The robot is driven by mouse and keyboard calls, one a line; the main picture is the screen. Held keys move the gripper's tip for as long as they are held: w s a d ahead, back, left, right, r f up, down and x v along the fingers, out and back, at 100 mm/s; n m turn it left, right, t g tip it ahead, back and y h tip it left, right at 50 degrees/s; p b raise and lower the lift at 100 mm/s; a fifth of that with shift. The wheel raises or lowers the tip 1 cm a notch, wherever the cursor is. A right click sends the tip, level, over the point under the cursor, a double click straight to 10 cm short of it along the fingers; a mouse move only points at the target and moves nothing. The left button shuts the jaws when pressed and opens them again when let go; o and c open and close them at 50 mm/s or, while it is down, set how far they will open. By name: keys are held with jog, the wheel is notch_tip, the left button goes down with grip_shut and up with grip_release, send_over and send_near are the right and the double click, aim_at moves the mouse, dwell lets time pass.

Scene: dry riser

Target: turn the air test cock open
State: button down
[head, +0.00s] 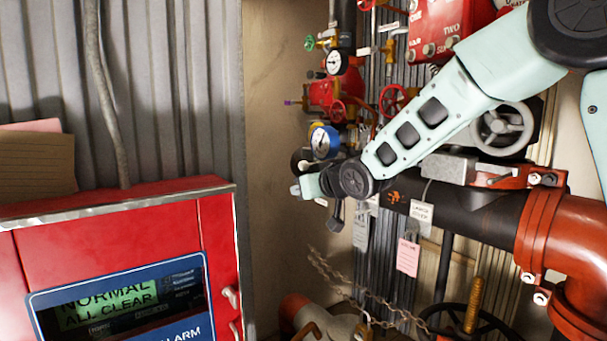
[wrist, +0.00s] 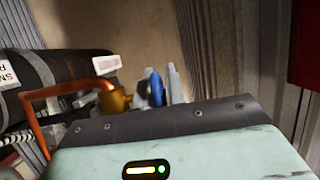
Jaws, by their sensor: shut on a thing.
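My gripper (head: 304,187) is at the left end of the dark horizontal pipe in the head view, and its fingers are small there. In the wrist view my gripper (wrist: 159,88) is shut on a blue lever (wrist: 155,88), which stands upright between the two grey fingers. Just left of the lever is a brass fitting (wrist: 117,101), joined to a bent copper pipe (wrist: 65,92); lever and fitting look like the air test cock. The palm edge hides the lower part of it. In the head view my arm hides the cock.
A dark pipe (head: 470,203) with tags runs behind my arm to a red elbow (head: 575,235). A red alarm panel (head: 120,230) stands at the left. A chain (head: 345,290) hangs below.

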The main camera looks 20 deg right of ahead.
jog(key=shift+f+g+p, duration=0.1)
jog(key=shift+g+p, duration=0.2)
jog(key=c, duration=1.7)
grip_release()
jog(key=shift+s+d, duration=0.1)
jog(key=p+v, duration=0.3)
jog(key=v, duration=1.4)
jog(key=shift+s, duration=0.1)
